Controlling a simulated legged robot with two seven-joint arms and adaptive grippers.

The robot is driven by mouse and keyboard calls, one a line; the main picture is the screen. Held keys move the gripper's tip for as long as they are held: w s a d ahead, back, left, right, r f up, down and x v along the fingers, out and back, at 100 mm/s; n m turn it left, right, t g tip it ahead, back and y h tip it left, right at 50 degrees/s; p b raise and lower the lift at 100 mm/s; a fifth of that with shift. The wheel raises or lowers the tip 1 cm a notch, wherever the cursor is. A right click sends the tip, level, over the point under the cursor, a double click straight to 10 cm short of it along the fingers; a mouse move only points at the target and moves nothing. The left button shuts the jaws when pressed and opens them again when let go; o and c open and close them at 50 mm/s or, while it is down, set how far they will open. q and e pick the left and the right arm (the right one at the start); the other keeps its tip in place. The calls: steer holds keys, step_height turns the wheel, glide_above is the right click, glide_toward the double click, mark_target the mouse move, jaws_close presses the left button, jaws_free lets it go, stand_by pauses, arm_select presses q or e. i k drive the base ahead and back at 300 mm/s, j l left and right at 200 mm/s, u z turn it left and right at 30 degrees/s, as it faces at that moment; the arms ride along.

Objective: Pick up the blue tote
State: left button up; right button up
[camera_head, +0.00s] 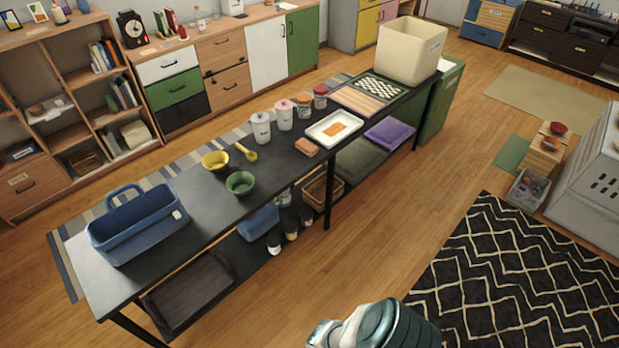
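A blue tote (145,234) with a raised handle stands upright on the near left end of the long black table (205,207). A small white label is on its right side. The tote's inside is partly visible and looks empty. Neither of my grippers shows in the head view. A teal and silver part of my own body shows at the bottom edge, right of the middle, well apart from the tote. No fingers can be seen on it.
A yellow bowl (215,161), green bowl (240,183) and yellow spoon (246,152) lie right of the tote. Farther along are canisters, a white tray (334,129) and a cream bin (410,50).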

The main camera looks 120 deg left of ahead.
mark_target(136, 217)
steer(key=u, duration=5.35)
steer(key=i+l+u, duration=0.1)
steer(key=i+l, duration=0.55)
steer(key=l, duration=0.1)
